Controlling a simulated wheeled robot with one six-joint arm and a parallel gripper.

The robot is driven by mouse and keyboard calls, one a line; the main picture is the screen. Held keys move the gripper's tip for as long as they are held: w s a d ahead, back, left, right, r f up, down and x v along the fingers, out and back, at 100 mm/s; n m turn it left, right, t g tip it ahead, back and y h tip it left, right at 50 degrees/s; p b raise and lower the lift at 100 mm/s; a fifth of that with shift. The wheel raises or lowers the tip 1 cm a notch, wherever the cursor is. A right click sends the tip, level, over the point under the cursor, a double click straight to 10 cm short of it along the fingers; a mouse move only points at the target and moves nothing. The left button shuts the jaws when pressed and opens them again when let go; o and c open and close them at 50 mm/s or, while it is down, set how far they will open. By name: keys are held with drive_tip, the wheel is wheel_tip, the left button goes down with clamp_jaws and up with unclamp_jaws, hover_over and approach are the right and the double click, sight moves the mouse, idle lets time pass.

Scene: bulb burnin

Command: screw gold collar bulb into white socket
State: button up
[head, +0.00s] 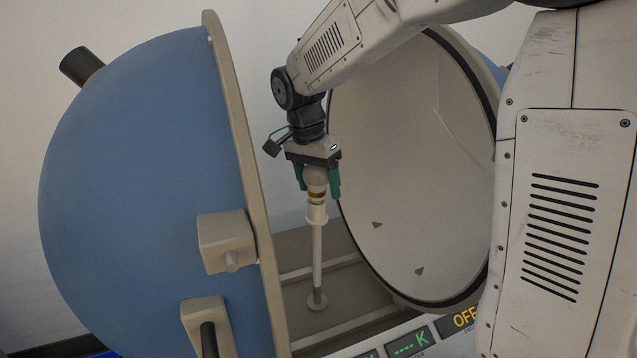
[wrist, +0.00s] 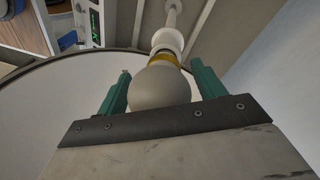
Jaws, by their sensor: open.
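The bulb (head: 316,177) has a frosted globe and a gold collar (head: 316,194). It stands upright at the top of the white socket (head: 316,214), which sits on a thin white post. My gripper (head: 318,184) is above the bulb with its green fingers open on either side of the globe. In the wrist view, the globe (wrist: 160,88) lies between the two fingers of my gripper (wrist: 160,88), with a gap on each side. The gold collar (wrist: 164,57) meets the white socket (wrist: 168,40) beyond it. How deep the base sits is hidden.
An open blue sphere half (head: 140,190) stands at left and a white-lined half (head: 410,170) at right, close to my arm. The post rises from a beige base (head: 335,290) between them. A panel reading OFF (head: 463,319) is at the front.

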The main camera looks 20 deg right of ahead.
drive_tip(key=n, duration=0.5)
drive_tip(key=shift+t, duration=0.4)
drive_tip(key=n, duration=0.4)
drive_tip(key=shift+n+t, duration=0.3)
drive_tip(key=shift+t, duration=0.1)
drive_tip(key=n, duration=0.4)
drive_tip(key=shift+w+t, duration=0.1)
drive_tip(key=shift+t, duration=0.2)
drive_tip(key=n+y, duration=0.1)
drive_tip(key=n, duration=0.3)
drive_tip(key=shift+w, duration=0.1)
